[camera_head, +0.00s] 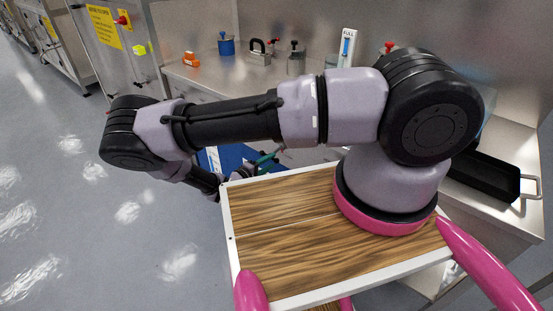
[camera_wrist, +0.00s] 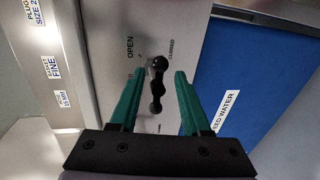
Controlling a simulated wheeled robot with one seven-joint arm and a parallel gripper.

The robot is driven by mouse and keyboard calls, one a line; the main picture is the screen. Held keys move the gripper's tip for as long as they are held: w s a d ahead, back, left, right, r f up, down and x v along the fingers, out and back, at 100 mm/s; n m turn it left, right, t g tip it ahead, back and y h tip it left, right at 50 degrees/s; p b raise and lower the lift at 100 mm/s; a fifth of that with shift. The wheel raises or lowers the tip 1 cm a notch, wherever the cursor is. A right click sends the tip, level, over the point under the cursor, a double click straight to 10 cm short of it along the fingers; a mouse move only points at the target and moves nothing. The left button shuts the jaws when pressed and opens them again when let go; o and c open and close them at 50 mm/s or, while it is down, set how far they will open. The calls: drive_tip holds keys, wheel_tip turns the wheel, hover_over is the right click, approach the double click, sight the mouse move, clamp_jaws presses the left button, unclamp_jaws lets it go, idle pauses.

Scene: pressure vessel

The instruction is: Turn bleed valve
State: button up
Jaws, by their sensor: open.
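A black valve handle (camera_wrist: 157,85) with rounded knobs shows in the wrist view on a pale panel (camera_wrist: 187,30). The words OPEN and CLOSED are printed near its top end. My gripper (camera_wrist: 157,73) has two green fingers spread apart, one on each side of the handle in the picture. Gaps show on both sides, and nothing is held. I cannot tell how deep the fingers reach relative to the handle. In the head view, my gripper's green part (camera_head: 268,160) shows only in part below my arm; the handle cannot be made out there.
A blue panel (camera_wrist: 240,70) labelled FEED WATER is right of the handle in the wrist view. Labelled grey edges are at left.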

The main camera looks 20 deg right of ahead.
drive_tip(key=shift+v, duration=2.3)
drive_tip(key=d+r+m+g+y, duration=0.2)
drive_tip(key=r+m+g+y, duration=0.3)
drive_tip(key=r, duration=1.3)
drive_tip(key=d+r+m+g+y, duration=0.1)
drive_tip(key=r+m+g+y, duration=0.4)
drive_tip(key=r, duration=1.4)
drive_tip(key=s+d+r+t+y, duration=0.2)
drive_tip(key=s+d+r+t, duration=0.2)
drive_tip(key=s+r, duration=0.3)
drive_tip(key=s+d+r+m+t+y, duration=0.1)
drive_tip(key=s+d+r+t, duration=0.3)
drive_tip(key=s+r, duration=0.4)
wheel_tip(320, 180, up, 7)
drive_tip(key=shift+s+r+y, duration=0.15)
drive_tip(key=shift+s+y, duration=0.2)
drive_tip(key=shift+y, duration=0.55)
drive_tip(key=shift+o, duration=0.2)
drive_tip(key=shift+w, duration=0.1)
